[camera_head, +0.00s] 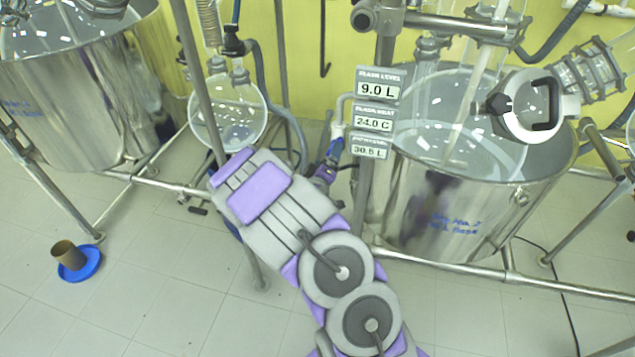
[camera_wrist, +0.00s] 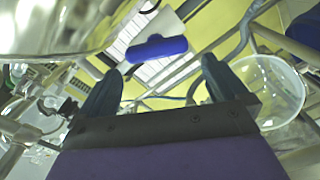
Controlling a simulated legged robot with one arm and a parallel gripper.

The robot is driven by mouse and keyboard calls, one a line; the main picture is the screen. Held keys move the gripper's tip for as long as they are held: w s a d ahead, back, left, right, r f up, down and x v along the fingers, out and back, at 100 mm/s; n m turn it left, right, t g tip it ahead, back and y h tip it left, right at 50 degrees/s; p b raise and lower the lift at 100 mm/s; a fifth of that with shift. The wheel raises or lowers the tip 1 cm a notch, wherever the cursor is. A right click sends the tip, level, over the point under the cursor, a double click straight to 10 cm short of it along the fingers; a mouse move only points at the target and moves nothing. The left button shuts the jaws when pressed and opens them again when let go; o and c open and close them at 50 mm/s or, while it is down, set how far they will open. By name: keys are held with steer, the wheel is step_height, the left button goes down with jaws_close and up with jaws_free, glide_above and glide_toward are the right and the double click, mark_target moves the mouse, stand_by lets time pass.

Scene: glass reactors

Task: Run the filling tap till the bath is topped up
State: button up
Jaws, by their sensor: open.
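The bath is a large steel vessel (camera_head: 450,215) with blue writing, at the right of the head view. A glass flask hangs inside it, with clear liquid around. Beside it, a post carries three readouts (camera_head: 375,115): flask level 9.0 L, a temperature of 24.0 C, and a lower one of 30.5 L. A blue tap handle (camera_head: 335,149) is at a pipe left of the post. In the wrist view the blue handle (camera_wrist: 156,48) is ahead between my fingertips, apart from them. My gripper (camera_wrist: 160,67) is open and empty; its tips are hard to make out in the head view.
A round glass flask (camera_head: 230,112) hangs left of my forearm; it is close at the right of the wrist view (camera_wrist: 268,92). Another steel vessel (camera_head: 85,100) stands at the left. Metal rails and hoses surround the tap. A blue dish (camera_head: 80,265) with a brown cup lies on open floor.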

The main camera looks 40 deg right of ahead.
steer(key=p+v, duration=0.8)
steer(key=v, duration=0.3)
steer(key=shift+a, duration=0.1)
stand_by(6.8)
